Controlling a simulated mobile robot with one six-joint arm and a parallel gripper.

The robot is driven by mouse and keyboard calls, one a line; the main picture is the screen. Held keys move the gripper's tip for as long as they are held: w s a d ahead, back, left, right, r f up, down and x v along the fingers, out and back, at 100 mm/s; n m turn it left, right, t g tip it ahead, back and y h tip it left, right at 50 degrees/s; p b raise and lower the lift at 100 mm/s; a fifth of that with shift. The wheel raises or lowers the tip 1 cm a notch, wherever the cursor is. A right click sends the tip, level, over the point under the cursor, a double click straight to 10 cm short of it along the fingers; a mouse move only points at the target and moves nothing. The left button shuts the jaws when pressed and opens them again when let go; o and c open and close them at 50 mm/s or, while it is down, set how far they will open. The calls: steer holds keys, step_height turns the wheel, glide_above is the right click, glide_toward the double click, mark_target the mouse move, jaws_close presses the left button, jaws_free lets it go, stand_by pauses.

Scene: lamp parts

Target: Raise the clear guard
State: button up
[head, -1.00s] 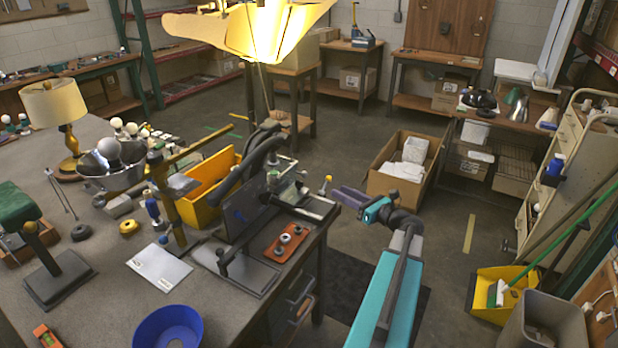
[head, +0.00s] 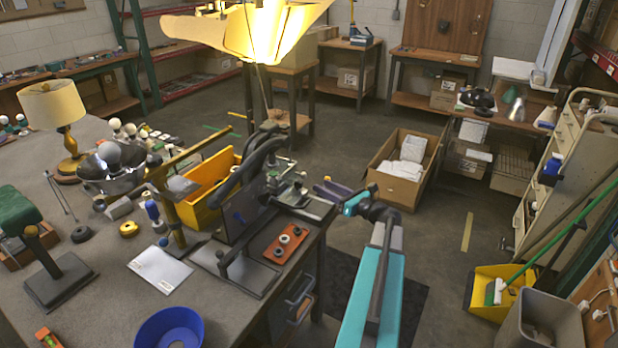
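A bench fixture (head: 303,199) with metal parts and a pale base stands at the right edge of the grey workbench. I cannot clearly make out a clear guard on it; any see-through panel is too faint or too small to tell. My gripper (head: 322,190) is just right of this fixture, beyond the bench edge, pointing left. Its dark fingers look apart, with nothing seen between them. The yellow-tipped knob at the fixture's right end is now hard to tell from the fingers.
A dark upright panel with thick black curved arms (head: 243,180) stands left of the fixture. An orange plate (head: 278,243) lies in front of it. A yellow bin (head: 212,195) is behind. A lit lampshade (head: 255,32) hangs above. A cardboard box (head: 398,186) stands on the floor.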

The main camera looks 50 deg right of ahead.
steer(key=w+p, duration=0.2)
steer(key=w, duration=0.6)
steer(key=shift+w+a, duration=0.1)
steer(key=shift+a, duration=0.05)
jaws_close()
